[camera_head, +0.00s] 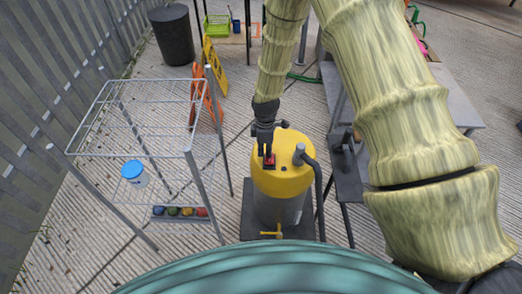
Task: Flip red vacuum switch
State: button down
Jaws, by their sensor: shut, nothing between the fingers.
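The vacuum (277,205) has a yellow top and a grey drum and stands upright on a dark base near the middle of the head view. Its red switch (270,160) sits on the far left part of the yellow top. My gripper (267,154) points down at the switch, shut and empty, with its fingertips at or just over it. I cannot tell whether they touch. The fingers partly cover the switch, so its position does not show.
A grey hose (319,185) rises at the vacuum's right. A wire rack (135,155) with a blue-lidded jar (134,174) stands left. A grey table (455,108) is at right. Yellow (214,65) and orange (206,98) signs stand behind. Open deck floor lies between rack and vacuum.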

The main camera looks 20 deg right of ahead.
jog(key=shift+s+a+r, duration=0.1)
jog(key=shift+s, duration=0.1)
jog(key=shift+s+a+r+p, duration=0.2)
jog(key=shift+s+p, duration=0.15)
jog(key=shift+s, duration=0.15)
jog(key=r+p, duration=0.1)
jog(key=r, duration=0.1)
jog(key=r+p, duration=0.1)
jog(key=r, duration=0.1)
jog(key=shift+w+d+p, duration=0.15)
jog(key=shift+w+p, duration=0.2)
jog(key=shift+w, duration=0.05)
jog(key=shift+w+r+b, duration=0.1)
jog(key=shift+b, duration=0.2)
notch_tip(320, 180, up, 9)
jog(key=w+b, duration=0.1)
jog(key=b, duration=0.2)
jog(key=shift+w+d+r, duration=0.2)
jog(key=shift+w+d, duration=0.15)
jog(key=shift+w, duration=0.05)
jog(key=shift+f, duration=0.1)
